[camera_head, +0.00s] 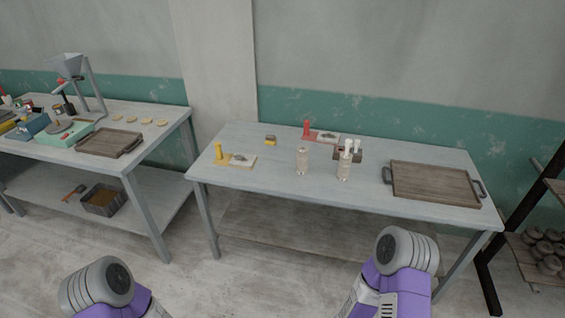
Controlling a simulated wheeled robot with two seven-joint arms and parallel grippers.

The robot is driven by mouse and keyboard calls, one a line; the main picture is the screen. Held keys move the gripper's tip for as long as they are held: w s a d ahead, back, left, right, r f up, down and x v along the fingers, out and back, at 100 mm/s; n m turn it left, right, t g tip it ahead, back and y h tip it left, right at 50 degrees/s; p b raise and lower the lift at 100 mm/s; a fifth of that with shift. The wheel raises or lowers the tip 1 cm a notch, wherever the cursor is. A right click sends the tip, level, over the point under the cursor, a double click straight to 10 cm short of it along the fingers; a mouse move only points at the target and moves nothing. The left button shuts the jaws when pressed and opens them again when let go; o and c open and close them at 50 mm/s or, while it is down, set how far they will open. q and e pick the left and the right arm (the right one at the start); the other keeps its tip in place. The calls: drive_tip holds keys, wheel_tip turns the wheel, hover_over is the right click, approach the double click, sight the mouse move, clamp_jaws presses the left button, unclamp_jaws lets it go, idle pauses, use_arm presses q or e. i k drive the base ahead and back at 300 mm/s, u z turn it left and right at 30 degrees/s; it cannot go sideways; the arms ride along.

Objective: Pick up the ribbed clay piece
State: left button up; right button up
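No piece can be made out as ribbed at this distance. Several small pale yellow pieces (147,121) lie in a row at the back of the left table. On the right table, a small grey lump (242,158) lies on a white plate beside a yellow post (219,152). Another grey lump (328,138) lies on a white plate beside a red post (307,128). Both my arms show only as purple and grey links at the bottom edge.
The left table holds another tray (110,142) and a funnel stand (84,85). Floor shows between the tables. A dark rack (520,215) stands at right.

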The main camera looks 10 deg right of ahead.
sight(303, 153)
drive_tip(key=u, duration=0.55)
drive_tip(key=i, duration=1.65)
drive_tip(key=z, duration=0.7)
